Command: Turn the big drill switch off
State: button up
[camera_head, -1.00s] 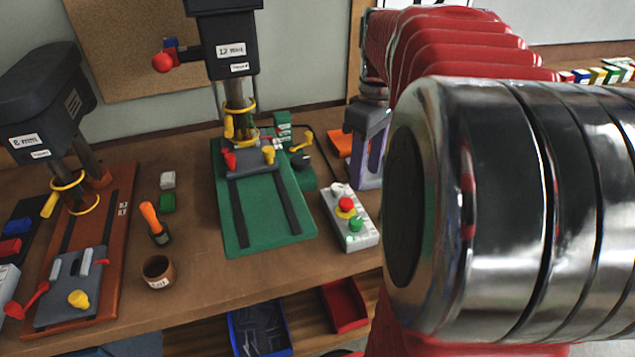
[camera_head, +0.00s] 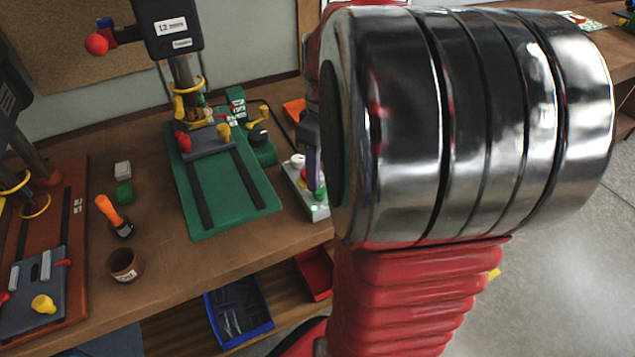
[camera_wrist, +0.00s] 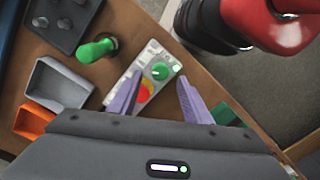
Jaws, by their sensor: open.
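The big drill (camera_head: 168,22), labelled 12 mm, stands on a green base (camera_head: 238,205) at the back of the bench. A grey control box (camera_head: 318,211) is right of that base, partly hidden by my arm. In the wrist view the control box (camera_wrist: 165,58) shows a green knob (camera_wrist: 160,71) and a red button (camera_wrist: 143,93) on yellow, partly covered by my gripper. My gripper (camera_wrist: 160,76) is open, its two purple fingers on either side of the box, nothing between them held. Whether the fingers touch the box is unclear. In the head view my gripper is mostly hidden.
A smaller drill on a brown base (camera_head: 75,215) is at the left. Blue (camera_head: 240,311) and red (camera_head: 316,272) bins are below the bench. Floor is free at the right.

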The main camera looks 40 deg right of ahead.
aim_at(320, 189)
jog(key=shift+a+f, duration=0.1)
jog(key=shift+f, duration=2.15)
jog(key=shift+c, duration=0.7)
jog(key=c, duration=0.9)
